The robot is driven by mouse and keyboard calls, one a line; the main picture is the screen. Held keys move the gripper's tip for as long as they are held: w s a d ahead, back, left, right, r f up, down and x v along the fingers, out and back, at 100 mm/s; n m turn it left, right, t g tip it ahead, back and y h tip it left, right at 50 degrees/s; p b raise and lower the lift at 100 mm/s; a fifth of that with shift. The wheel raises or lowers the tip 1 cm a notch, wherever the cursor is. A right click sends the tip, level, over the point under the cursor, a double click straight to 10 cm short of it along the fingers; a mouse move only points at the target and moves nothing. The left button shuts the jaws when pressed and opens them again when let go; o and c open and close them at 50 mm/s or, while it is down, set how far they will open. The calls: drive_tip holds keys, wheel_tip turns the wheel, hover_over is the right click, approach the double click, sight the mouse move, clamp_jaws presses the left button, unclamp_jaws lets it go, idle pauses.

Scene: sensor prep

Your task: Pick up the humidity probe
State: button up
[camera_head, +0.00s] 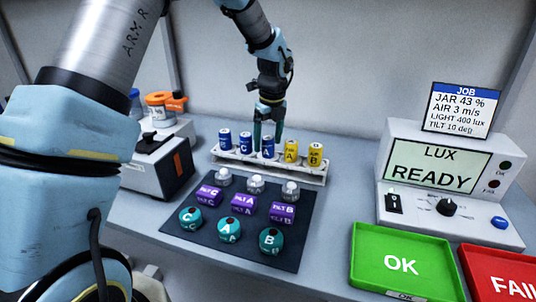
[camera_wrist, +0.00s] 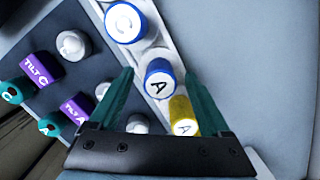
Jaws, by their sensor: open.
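No label in view reads humidity, so I cannot tell for certain which piece is the humidity probe. A white rack (camera_head: 270,168) holds a row of blue and yellow capped cylinders. My gripper (camera_head: 268,143) is open, pointing down over the rack at the blue cylinder marked A (camera_head: 267,152). In the wrist view, that blue A cylinder (camera_wrist: 160,80) lies between the two teal fingers of my gripper (camera_wrist: 158,72), with visible gaps on both sides. The yellow A cylinder (camera_wrist: 183,115) is close beside the right finger. A blue C cylinder (camera_wrist: 125,22) stands farther up the rack.
A dark mat (camera_head: 190,243) in front holds silver domes, purple TILT blocks and teal round pieces. A green OK tray (camera_head: 368,270) and red FAIL tray (camera_head: 490,285) are at right. The LUX READY meter (camera_head: 450,205) stands behind them. A dark-fronted box (camera_head: 160,165) is left.

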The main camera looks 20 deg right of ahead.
clamp_jaws()
idle(0.7)
